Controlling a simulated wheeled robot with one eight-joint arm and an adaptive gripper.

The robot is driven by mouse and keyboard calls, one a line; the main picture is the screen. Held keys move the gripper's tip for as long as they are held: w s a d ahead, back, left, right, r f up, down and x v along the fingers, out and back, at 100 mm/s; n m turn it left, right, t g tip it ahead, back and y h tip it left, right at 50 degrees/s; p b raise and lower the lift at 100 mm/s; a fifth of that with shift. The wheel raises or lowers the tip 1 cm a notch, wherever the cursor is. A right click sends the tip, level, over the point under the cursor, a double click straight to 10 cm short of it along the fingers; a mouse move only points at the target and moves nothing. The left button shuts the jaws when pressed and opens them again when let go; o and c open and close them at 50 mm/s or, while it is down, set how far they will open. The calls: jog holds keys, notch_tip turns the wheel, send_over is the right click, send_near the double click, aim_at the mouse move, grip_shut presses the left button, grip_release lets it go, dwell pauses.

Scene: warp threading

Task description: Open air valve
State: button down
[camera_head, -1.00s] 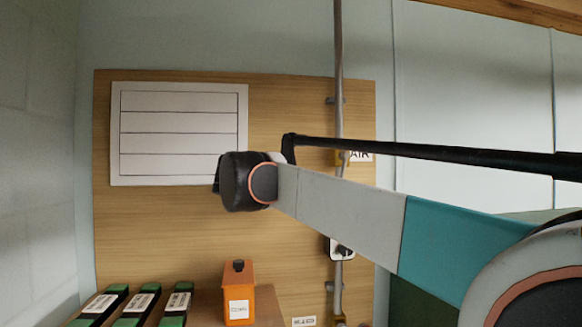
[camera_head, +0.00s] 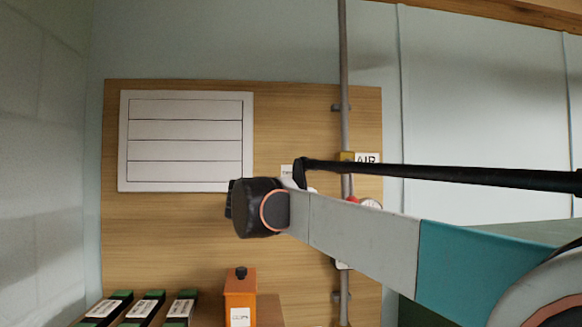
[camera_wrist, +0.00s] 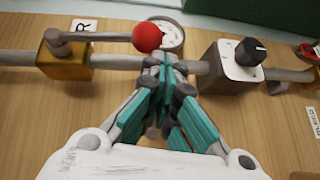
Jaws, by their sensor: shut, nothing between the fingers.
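The air valve (camera_wrist: 65,57) is a brass block on a grey pipe, at the left in the wrist view. Its lever lies roughly along the pipe and ends in a red ball knob (camera_wrist: 147,37). In the head view the brass body (camera_head: 347,157) sits beside the AIR label (camera_head: 367,158), and the red knob (camera_head: 352,199) shows just above my arm. My gripper (camera_wrist: 167,68) is shut and empty, with its fingertips close to the red knob, in front of the pipe. I cannot tell whether they touch.
A round gauge (camera_wrist: 170,34) sits behind the knob. A box with a black dial (camera_wrist: 238,58) is on the pipe to the right. An orange container (camera_head: 240,298) and several green-ended blocks (camera_head: 146,306) stand below the wooden board (camera_head: 290,115).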

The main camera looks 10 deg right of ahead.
jog(key=shift+r, duration=0.1)
notch_tip(320, 180, up, 10)
dwell(0.4)
